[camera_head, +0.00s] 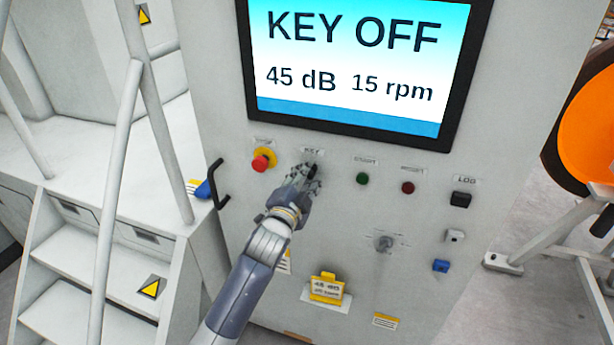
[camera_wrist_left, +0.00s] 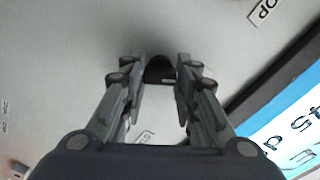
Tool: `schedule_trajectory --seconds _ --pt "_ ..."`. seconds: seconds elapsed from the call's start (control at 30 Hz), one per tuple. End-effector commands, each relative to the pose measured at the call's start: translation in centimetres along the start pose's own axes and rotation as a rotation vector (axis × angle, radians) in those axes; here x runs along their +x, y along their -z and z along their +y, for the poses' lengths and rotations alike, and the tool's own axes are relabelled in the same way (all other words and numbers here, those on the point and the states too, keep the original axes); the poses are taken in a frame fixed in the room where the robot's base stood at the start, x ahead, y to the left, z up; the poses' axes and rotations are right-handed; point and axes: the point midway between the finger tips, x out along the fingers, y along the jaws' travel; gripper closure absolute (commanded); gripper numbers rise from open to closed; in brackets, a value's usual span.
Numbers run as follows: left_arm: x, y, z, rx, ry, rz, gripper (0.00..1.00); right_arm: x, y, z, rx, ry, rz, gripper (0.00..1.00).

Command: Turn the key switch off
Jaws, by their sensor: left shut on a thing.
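The key switch (camera_head: 313,169) is a small dark knob on the grey panel under the KEY label (camera_head: 312,152). In the left wrist view the dark knob (camera_wrist_left: 160,68) sits between my fingertips. My left gripper (camera_head: 306,176) is shut on the key switch, with a finger on each side of it; the fingers partly hide it in the head view. The screen (camera_head: 350,60) above reads KEY OFF, 45 dB and 15 rpm. My right gripper is in neither view.
A red emergency button (camera_head: 261,163) is close left of the key. Green (camera_head: 362,179) and dark red (camera_head: 408,187) buttons are to the right, then a black LOG box (camera_head: 461,199). A black handle (camera_head: 217,185) juts from the panel's left edge. White stairs (camera_head: 90,270) stand at left.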

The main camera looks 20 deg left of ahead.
Motion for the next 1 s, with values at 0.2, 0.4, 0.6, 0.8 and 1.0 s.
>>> schedule_trajectory --seconds 0.2,0.4,0.6,0.8,1.0 --pt "0.0 0.0 0.1 -0.004 -0.002 -0.001 0.96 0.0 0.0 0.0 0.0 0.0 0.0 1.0" --pt "0.0 0.0 0.1 -0.003 -0.002 -0.001 0.52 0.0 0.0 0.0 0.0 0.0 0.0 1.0" --pt "0.0 0.0 0.1 -0.001 -0.001 0.0 0.52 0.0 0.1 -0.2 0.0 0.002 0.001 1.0" --pt "-0.8 -0.1 0.1 0.0 -0.002 -0.001 0.52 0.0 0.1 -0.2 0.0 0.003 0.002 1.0" --pt "-4.3 -0.1 0.2 0.001 -0.002 -0.001 0.52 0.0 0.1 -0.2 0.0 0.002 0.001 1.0"
